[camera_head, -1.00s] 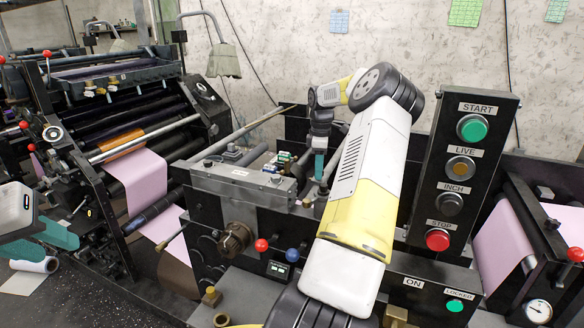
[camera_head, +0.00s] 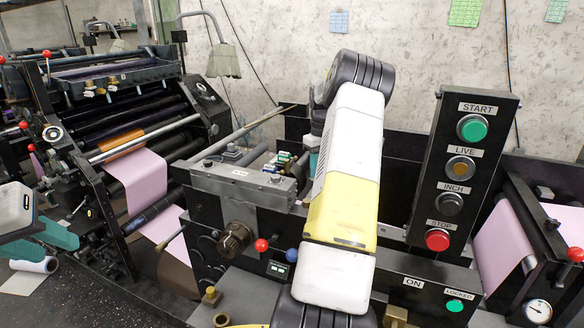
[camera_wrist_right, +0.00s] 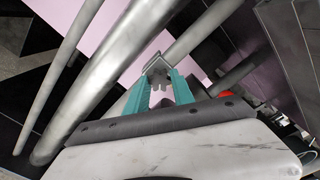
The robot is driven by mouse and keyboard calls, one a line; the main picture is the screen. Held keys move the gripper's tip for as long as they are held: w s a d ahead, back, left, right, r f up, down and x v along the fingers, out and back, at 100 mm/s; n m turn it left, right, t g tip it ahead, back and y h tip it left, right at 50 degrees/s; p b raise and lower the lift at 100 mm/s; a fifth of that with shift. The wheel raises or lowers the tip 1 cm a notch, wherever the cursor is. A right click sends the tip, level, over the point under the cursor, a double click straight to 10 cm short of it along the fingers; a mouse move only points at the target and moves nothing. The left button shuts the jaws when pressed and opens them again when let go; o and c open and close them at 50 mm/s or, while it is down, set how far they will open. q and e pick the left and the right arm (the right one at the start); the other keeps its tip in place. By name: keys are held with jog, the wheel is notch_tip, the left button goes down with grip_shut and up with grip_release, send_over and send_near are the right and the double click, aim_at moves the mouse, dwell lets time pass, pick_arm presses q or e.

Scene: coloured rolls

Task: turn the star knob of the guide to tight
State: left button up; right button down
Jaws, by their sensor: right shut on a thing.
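The star knob (camera_wrist_right: 157,75) is a small grey lobed piece in the right wrist view, at the end of a grey metal bracket. My right gripper (camera_wrist_right: 161,88) has its teal fingers on both sides of the knob and is shut on it. In the head view my right forearm covers the right gripper and the knob. The knob's tight mark cannot be made out. My left gripper (camera_head: 47,238) is at the left edge of the head view, its teal fingers apart and empty, away from the guide.
Grey rollers (camera_wrist_right: 105,70) and a pink web run close to my right gripper. In the head view, a button panel (camera_head: 462,175) stands just right of my right arm. A red ball knob (camera_head: 262,245) and a blue one (camera_head: 292,255) stick out left of the arm.

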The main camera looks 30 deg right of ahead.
jog(key=m, duration=0.3)
jog(key=shift+m, duration=0.3)
jog(key=m, duration=0.3)
jog(key=shift+m, duration=0.3)
jog(key=m, duration=0.6)
jog(key=shift+m, duration=0.3)
jog(key=m, duration=1.2)
jog(key=shift+m, duration=0.3)
jog(key=c, duration=1.1)
grip_release()
